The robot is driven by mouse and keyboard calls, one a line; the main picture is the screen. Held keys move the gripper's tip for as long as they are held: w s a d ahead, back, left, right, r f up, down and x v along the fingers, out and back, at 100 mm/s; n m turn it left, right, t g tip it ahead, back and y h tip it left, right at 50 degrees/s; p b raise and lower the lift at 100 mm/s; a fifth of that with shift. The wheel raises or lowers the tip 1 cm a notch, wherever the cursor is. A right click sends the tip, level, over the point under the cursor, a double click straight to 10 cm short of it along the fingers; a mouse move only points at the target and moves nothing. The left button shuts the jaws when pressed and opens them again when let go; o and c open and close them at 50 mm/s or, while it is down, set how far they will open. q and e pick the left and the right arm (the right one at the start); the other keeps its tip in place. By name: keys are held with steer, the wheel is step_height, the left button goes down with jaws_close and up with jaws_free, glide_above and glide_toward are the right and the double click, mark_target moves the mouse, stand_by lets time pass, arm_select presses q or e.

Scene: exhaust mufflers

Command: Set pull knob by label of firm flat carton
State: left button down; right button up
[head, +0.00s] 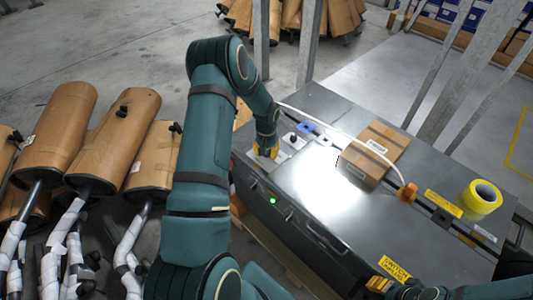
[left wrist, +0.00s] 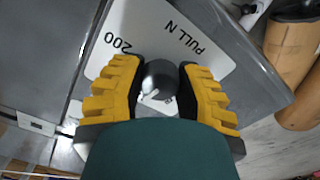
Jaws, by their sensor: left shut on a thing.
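My left gripper (head: 266,151) reaches down to a pale plate (head: 290,143) at the near left corner of the grey machine. In the left wrist view, the yellow fingers of this gripper (left wrist: 160,88) close on a dark round pull knob (left wrist: 160,75). The plate there (left wrist: 150,30) reads "PULL N" and "200". The head view hides the held knob behind the fingers. A brown flat carton (head: 375,152) lies on the machine top, with pale labels; their print is too small to read. My right gripper (head: 385,284) is at the lower edge; its finger state is unclear.
A yellow tape roll (head: 482,198) sits on the machine's right end. A pale strap with an orange end piece (head: 407,192) crosses the top (head: 300,190). Metal posts (head: 465,70) rise behind the machine.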

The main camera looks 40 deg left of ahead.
arm_select(q)
steer(key=shift+s+f+n, duration=0.15)
steer(key=shift+n, duration=0.95)
steer(key=c, duration=0.6)
jaws_free()
steer(key=shift+o, duration=0.2)
steer(key=shift+r, duration=0.25)
step_height(320, 180, up, 12)
steer(key=shift+f, duration=0.15)
